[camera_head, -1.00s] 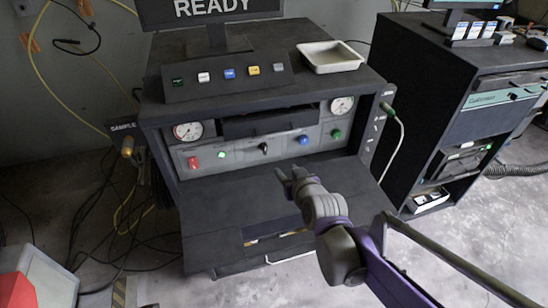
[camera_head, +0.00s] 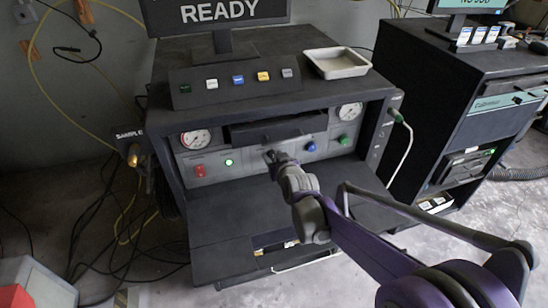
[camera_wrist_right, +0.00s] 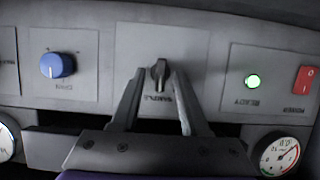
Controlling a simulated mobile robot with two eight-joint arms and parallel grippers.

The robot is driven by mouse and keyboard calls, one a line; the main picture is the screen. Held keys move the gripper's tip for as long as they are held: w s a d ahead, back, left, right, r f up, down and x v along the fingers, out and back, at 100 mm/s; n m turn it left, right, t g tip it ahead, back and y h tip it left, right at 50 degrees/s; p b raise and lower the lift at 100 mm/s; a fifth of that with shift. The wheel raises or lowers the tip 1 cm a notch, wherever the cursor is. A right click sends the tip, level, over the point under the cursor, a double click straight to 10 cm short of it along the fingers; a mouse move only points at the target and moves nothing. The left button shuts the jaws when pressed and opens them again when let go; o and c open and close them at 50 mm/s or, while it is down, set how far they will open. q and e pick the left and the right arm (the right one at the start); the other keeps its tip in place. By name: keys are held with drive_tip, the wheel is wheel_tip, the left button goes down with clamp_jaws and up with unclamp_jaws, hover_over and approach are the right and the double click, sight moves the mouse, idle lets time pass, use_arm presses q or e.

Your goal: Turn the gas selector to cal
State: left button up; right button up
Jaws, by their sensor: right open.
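The gas selector is a small black knob (camera_wrist_right: 159,74) on a light grey panel, centred in the right wrist view, with a partly readable label beside it. My right gripper (camera_wrist_right: 158,80) is open, its two fingers one on each side of the knob. I cannot tell whether they touch it. In the head view my right gripper (camera_head: 274,157) reaches the middle of the front panel (camera_head: 240,174) and hides the knob. My left gripper is in neither view.
A green lit button (camera_wrist_right: 252,81) and a red power switch (camera_wrist_right: 303,79) are on one side of the knob, a blue knob (camera_wrist_right: 57,65) on the other. Gauges (camera_head: 195,139) flank the panel. A white tray (camera_head: 337,62) sits on top. A screen (camera_head: 217,12) reads READY.

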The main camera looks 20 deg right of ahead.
clamp_jaws()
idle(0.6)
drive_tip(key=m+y+p, duration=0.1)
drive_tip(key=m, duration=0.1)
drive_tip(key=m+y+p, duration=0.2)
drive_tip(key=m, duration=0.1)
drive_tip(key=shift+d+f+y+p, duration=0.1)
drive_tip(key=shift+d+y+p, duration=0.2)
drive_tip(key=shift+d, duration=0.1)
drive_tip(key=shift+f+m+t+y, duration=0.1)
drive_tip(key=shift+m+t+y, duration=0.25)
drive_tip(key=shift+m, duration=0.55)
drive_tip(key=shift+y, duration=0.25)
